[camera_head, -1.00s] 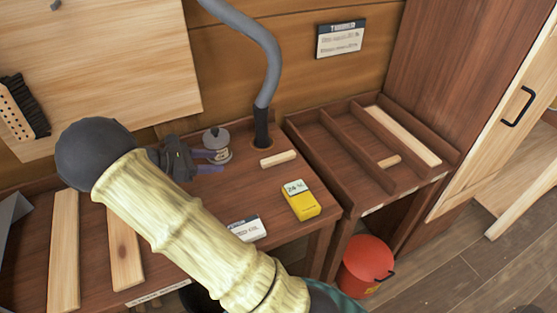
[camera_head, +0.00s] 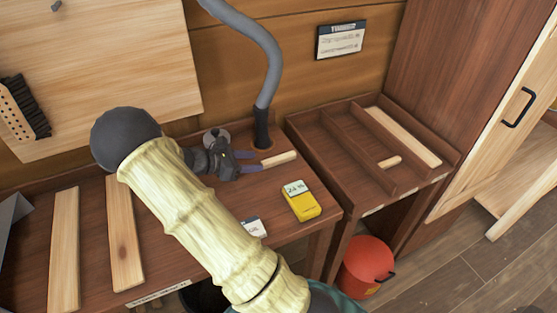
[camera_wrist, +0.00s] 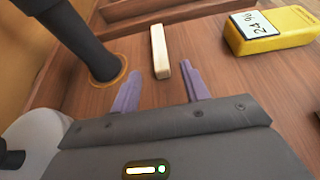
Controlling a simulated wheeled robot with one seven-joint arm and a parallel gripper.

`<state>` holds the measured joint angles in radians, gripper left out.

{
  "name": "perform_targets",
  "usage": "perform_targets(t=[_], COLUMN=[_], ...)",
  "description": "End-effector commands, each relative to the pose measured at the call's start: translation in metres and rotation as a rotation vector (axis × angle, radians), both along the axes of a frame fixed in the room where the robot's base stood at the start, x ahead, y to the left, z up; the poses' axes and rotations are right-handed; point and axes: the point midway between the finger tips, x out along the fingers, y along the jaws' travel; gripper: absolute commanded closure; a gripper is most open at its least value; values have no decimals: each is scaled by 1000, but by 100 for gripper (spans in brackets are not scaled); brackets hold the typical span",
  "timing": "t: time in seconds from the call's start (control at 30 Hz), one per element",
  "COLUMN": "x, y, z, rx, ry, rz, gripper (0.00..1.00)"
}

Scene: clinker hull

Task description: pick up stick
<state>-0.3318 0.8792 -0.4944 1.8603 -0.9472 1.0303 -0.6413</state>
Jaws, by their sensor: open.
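A short pale wooden stick (camera_head: 279,158) lies on the brown workbench, between the grey hose's foot and a yellow box. In the wrist view the stick (camera_wrist: 160,52) lies just ahead of my fingertips, roughly in line with the gap between them. My gripper (camera_head: 253,162) is open and empty, low over the bench, its purple fingers pointing at the stick's left end. In the wrist view the two fingers (camera_wrist: 160,80) are spread apart, with bare bench between them.
The yellow box (camera_head: 301,201) stands right of the stick. The grey hose (camera_head: 262,120) rises behind it. A grey-lidded pot (camera_head: 217,137) is behind my gripper. A divided tray (camera_head: 330,150) holding wood pieces is to the right. A red bucket (camera_head: 366,268) stands on the floor.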

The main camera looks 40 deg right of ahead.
Motion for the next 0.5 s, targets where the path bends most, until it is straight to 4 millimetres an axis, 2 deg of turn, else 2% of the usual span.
perform_targets(t=[0.23, 0.5], x=[-1, -11], y=[-4, -40], z=[-2, -17], rx=[-1, -2], ry=[1, 2], rz=[-2, -6], gripper=[55, 55])
